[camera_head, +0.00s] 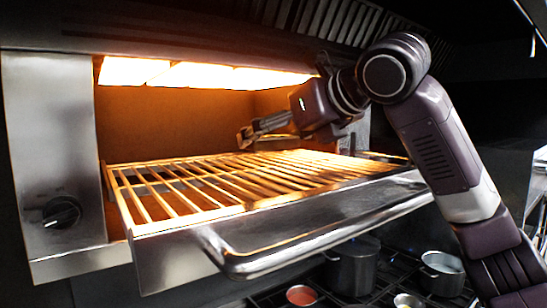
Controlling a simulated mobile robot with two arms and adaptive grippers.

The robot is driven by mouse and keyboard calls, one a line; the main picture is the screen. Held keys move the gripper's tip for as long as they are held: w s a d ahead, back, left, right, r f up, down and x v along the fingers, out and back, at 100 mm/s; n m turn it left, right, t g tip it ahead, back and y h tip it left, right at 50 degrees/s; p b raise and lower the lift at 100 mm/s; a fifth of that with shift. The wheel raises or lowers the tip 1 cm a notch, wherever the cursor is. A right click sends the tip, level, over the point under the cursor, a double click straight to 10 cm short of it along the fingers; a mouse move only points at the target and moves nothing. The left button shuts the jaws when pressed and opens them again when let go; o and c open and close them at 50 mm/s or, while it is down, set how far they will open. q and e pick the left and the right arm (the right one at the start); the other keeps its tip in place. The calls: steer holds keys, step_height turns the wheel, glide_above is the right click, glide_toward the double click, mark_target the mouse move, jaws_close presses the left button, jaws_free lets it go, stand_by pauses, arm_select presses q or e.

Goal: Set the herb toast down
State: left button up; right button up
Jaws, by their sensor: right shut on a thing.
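My right gripper (250,134) reaches in from the right, over the back part of the pulled-out wire rack (190,186) under the glowing grill. Its fingers point left and are shut on a small brown piece at their tips, which I take to be the herb toast (243,138). The toast is small, seen nearly edge-on and partly hidden by the fingers. It is close above the bars; I cannot tell whether it touches them. My left gripper is not in view.
The grill's glowing heaters (190,74) and hood are close above my gripper. A metal handle (300,250) runs along the rack's front. A knob (62,212) is on the left panel. Pots (443,273) stand on a stove below. The rack's front and left are bare.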

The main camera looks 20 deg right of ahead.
mark_target(274, 171)
step_height(274, 171, down, 4)
steer(key=shift+r+p, duration=0.1)
steer(key=shift+p, duration=0.2)
steer(key=shift+f, duration=0.2)
steer(key=shift+f, duration=0.15)
steer(key=o, duration=1.1)
